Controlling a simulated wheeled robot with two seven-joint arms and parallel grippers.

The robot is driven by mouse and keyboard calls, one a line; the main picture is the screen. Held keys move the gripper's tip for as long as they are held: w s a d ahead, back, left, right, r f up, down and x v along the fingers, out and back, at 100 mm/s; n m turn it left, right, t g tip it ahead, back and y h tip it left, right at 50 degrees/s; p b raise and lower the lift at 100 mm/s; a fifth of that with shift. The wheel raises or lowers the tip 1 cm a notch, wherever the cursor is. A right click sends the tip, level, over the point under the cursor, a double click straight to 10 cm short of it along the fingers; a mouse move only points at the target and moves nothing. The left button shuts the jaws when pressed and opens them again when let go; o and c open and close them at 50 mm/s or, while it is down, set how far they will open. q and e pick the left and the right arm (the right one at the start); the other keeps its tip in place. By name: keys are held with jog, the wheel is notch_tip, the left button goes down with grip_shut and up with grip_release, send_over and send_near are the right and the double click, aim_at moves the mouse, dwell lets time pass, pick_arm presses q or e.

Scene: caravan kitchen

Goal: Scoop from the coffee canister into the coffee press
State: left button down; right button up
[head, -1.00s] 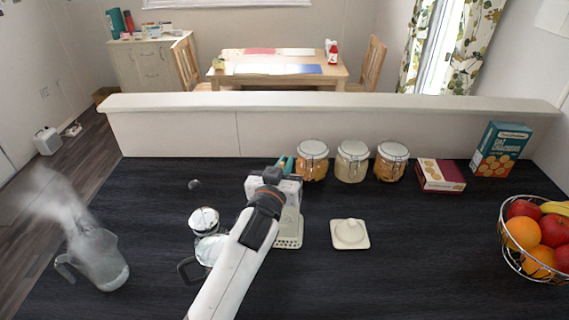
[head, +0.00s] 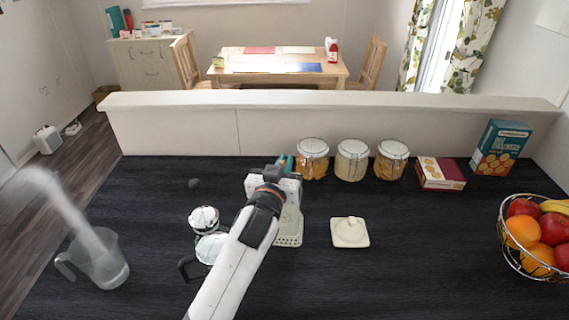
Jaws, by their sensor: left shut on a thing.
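The coffee canister (head: 290,222) is a cream, squarish container with a dotted lower edge, standing on the dark counter. My left gripper (head: 275,176) is over it, pointing away from me, and hides its top and mouth. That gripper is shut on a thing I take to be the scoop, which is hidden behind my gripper. My right gripper is not in view.
A square cream lid (head: 350,233) lies right of the canister. A steaming glass jug (head: 98,262) stands at the left. Lidded jars (head: 352,160), a small box (head: 440,174) and a cracker box (head: 502,148) line the back. A fruit basket (head: 540,262) is at the right. The front right counter is clear.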

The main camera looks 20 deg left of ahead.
pick_arm(q)
jog(key=shift+r, duration=0.1)
notch_tip(320, 180, up, 9)
jog(key=p, duration=0.9)
jog(key=shift+r, duration=0.15)
dwell(0.4)
